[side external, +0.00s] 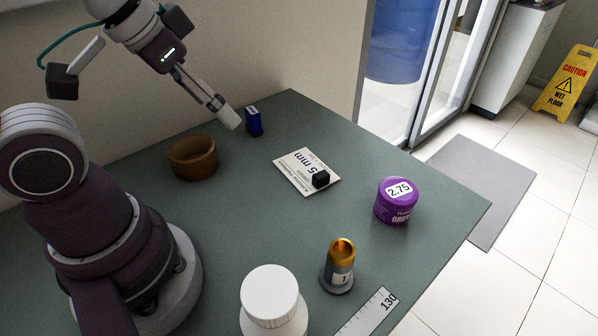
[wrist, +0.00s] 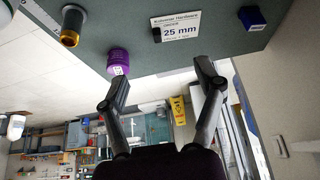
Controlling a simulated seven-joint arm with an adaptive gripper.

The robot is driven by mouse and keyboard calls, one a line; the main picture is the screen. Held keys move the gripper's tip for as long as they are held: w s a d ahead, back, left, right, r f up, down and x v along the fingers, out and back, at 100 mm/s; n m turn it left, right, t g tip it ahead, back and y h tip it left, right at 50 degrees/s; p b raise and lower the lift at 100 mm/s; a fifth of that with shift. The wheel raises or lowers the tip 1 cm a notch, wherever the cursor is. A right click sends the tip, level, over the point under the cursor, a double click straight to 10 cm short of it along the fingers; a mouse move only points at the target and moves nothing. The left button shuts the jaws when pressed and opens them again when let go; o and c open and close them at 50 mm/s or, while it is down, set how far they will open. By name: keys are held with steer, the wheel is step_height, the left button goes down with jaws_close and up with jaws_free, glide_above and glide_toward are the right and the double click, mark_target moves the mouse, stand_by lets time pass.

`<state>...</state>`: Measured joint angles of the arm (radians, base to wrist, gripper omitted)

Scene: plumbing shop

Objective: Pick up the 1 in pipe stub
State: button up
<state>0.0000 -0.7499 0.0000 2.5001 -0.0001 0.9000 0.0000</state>
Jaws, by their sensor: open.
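The 1 in pipe stub (side external: 340,268) stands upright near the front of the table, a dark grey cylinder with a gold-coloured top and a label reading 1. In the wrist view the stub (wrist: 71,27) is at the upper left, beyond and to the left of the fingers. My gripper (side external: 228,116) is open and empty, raised over the back of the table near the blue box, well away from the stub. In the wrist view my gripper (wrist: 163,82) shows its two fingers spread apart with nothing between them.
A purple tub (side external: 396,201) marked 2.75, a white-lidded jar (side external: 270,293) and a ruler (side external: 369,312) surround the stub. A card (side external: 297,167) with a black block (side external: 320,179), a brown ring-shaped bowl (side external: 193,158) and a blue box (side external: 254,121) lie further back. The table's middle is clear.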

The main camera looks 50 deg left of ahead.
steer(key=m+g, duration=0.5)
steer(key=m, duration=0.9)
glide_above(340, 263)
steer(key=a, duration=0.1)
steer(key=f, duration=0.7)
steer(key=shift+w+a+f, duration=0.15)
steer(key=shift+w+f, duration=0.25)
steer(key=shift+g, duration=0.3)
steer(key=f, duration=1)
steer(key=shift+w+d+f, duration=0.2)
steer(key=shift+f, duration=0.2)
steer(key=shift+c, duration=0.3)
jaws_close()
